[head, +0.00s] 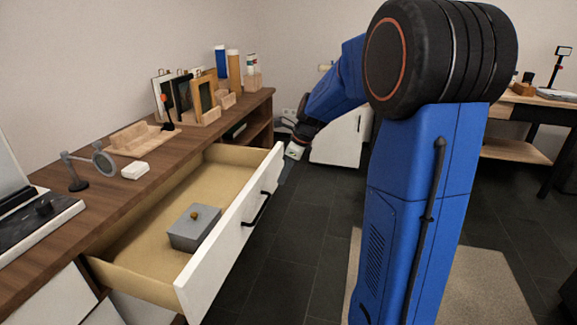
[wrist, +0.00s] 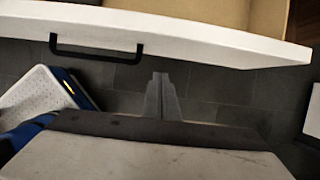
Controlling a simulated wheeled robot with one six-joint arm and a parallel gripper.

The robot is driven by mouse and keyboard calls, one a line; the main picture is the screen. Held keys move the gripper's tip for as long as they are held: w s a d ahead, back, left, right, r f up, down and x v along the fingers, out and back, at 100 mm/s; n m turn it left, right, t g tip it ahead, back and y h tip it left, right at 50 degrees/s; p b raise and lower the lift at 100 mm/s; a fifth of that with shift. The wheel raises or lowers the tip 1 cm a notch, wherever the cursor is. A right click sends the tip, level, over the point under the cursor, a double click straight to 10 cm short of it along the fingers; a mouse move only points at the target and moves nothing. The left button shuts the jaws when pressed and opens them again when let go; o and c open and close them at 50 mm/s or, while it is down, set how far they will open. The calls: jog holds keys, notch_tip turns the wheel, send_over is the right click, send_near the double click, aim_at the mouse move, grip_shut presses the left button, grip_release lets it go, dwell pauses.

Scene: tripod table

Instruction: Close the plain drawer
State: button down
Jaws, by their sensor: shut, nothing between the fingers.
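The plain drawer (head: 232,232) is pulled far out of the wooden cabinet, with a white front and a black bar handle (head: 256,209). A grey box with a round brown knob (head: 195,228) sits inside it. In the wrist view the drawer's white front (wrist: 200,38) runs across the top, with its black handle (wrist: 97,53) at the left. My gripper (head: 287,170) is shut and empty, outside the drawer near the far end of its front. Its closed fingers also show in the wrist view (wrist: 161,83), below the front and right of the handle; contact cannot be told.
The dark tiled floor (head: 292,240) before the drawer is clear apart from my arm.

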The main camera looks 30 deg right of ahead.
aim_at(265, 187)
jog(key=shift+w+a+f, duration=0.15)
jog(key=shift+w+a, duration=0.6)
jog(key=shift+a, duration=0.05)
jog(key=shift+w+a+f, duration=0.15)
jog(key=shift+w+a, duration=0.6)
jog(key=shift+w+a, duration=0.1)
jog(key=w+a, duration=2)
jog(key=shift+a, duration=0.15)
